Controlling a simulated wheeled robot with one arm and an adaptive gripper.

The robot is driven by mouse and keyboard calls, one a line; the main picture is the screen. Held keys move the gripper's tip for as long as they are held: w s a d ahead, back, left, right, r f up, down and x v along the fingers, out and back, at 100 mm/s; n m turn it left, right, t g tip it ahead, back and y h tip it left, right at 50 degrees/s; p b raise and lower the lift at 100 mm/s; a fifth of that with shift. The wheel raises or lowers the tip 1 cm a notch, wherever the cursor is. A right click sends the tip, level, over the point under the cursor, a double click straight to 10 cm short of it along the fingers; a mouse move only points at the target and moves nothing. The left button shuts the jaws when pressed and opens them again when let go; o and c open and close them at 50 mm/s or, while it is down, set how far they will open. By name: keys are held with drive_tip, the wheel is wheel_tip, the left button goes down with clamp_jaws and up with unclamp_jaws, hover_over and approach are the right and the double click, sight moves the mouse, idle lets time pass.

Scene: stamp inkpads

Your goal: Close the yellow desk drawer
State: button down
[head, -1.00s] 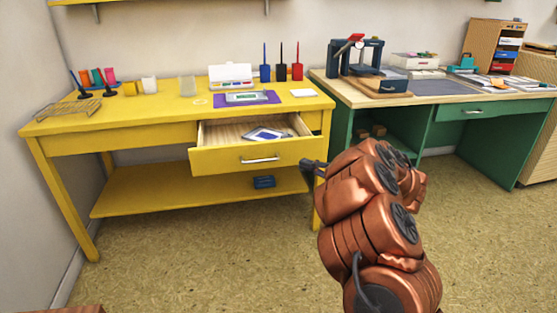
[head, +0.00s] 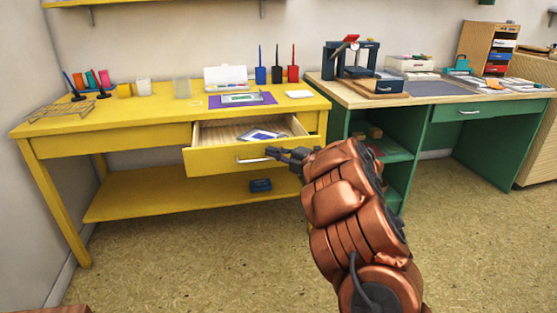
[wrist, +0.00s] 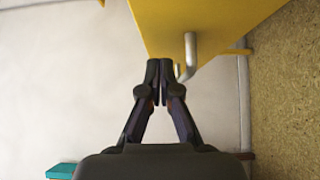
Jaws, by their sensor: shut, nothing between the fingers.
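The yellow desk (head: 110,122) stands against the wall at the left in the head view. Its yellow drawer (head: 215,160) is pulled out, with a blue-edged item (head: 262,135) inside. The drawer's metal handle (head: 253,160) is on its front face. My gripper (head: 275,152) is at the right part of the drawer front, next to the handle's right end. In the wrist view my gripper (wrist: 158,65) has its fingers together and empty. The yellow drawer front (wrist: 190,22) and the handle (wrist: 190,55) are just beyond the fingertips; I cannot tell whether they touch.
Inkpads, stamps and holders stand on the yellow desktop. A dark blue box (head: 260,185) sits on the lower shelf (head: 150,203). A green desk (head: 425,120) with a press (head: 350,60) stands to the right. The floor in front is clear.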

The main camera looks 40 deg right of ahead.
drive_tip(key=shift+w+d, duration=0.35)
drive_tip(key=shift+w, duration=0.35)
drive_tip(key=shift+w, duration=0.1)
